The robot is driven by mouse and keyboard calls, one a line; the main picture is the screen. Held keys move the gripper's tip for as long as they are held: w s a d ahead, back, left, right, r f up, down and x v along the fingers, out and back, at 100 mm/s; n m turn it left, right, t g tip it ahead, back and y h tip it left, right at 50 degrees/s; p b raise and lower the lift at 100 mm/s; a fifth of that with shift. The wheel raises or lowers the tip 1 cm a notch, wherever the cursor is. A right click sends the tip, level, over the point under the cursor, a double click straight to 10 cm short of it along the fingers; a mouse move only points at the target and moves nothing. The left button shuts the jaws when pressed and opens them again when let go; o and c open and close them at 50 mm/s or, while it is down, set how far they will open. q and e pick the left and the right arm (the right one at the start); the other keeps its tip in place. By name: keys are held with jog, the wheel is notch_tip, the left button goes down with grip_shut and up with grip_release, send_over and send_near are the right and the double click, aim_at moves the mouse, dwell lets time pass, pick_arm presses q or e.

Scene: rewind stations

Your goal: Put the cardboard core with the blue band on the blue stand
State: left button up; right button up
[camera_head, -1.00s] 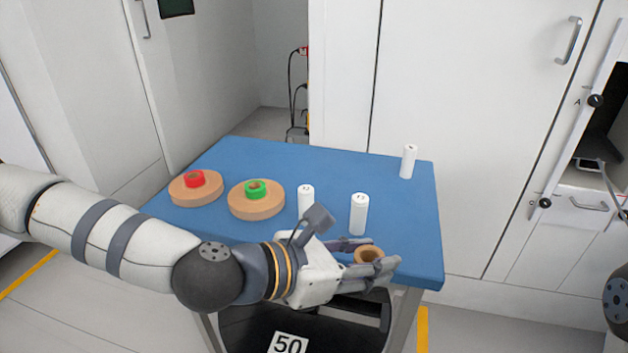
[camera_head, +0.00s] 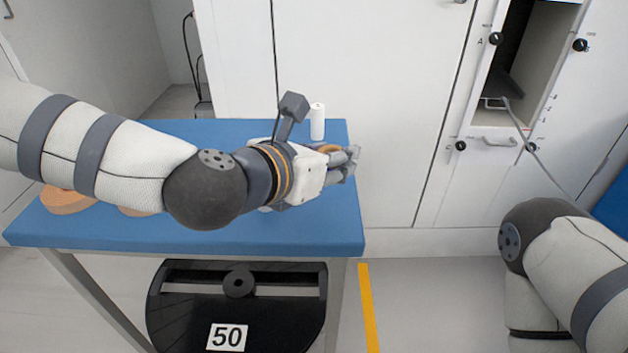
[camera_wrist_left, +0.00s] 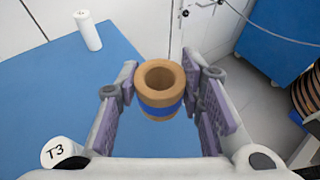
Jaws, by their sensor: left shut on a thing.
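The cardboard core with the blue band (camera_wrist_left: 160,88) is upright between the fingers of my left gripper (camera_wrist_left: 162,92) in the left wrist view. My left gripper is shut on it. In the head view, only the core's upper rim (camera_head: 330,149) shows at my left gripper (camera_head: 345,158), over the right part of the blue table (camera_head: 300,236). I cannot make out a blue stand for certain. My right arm shows at the right edge of the head view, but its gripper is out of view.
A white cylinder (camera_head: 317,121) stands at the table's back right. Wooden discs (camera_head: 68,200) lie at left, partly hidden by my arm. A blue surface (camera_head: 612,207) is at far right, with floor between.

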pick_arm(q)
jog(key=w+f, duration=0.1)
jog(key=a+f, duration=0.1)
jog(key=w+f, duration=0.1)
jog(key=f, duration=0.1)
jog(key=shift+w+a+f+b, duration=0.1)
jog(key=shift+w+a+b, duration=0.2)
jog(key=shift+w+a, duration=0.05)
jog(key=shift+f, duration=1.35)
pick_arm(e)
jog(key=shift+s+f, duration=0.65)
jog(key=shift+f, duration=0.15)
pick_arm(q)
jog(key=shift+f+b, duration=0.15)
jog(key=shift+b, duration=0.15)
jog(key=o, duration=0.6)
jog(key=shift+o, duration=0.2)
pick_arm(e)
jog(key=shift+g, duration=0.3)
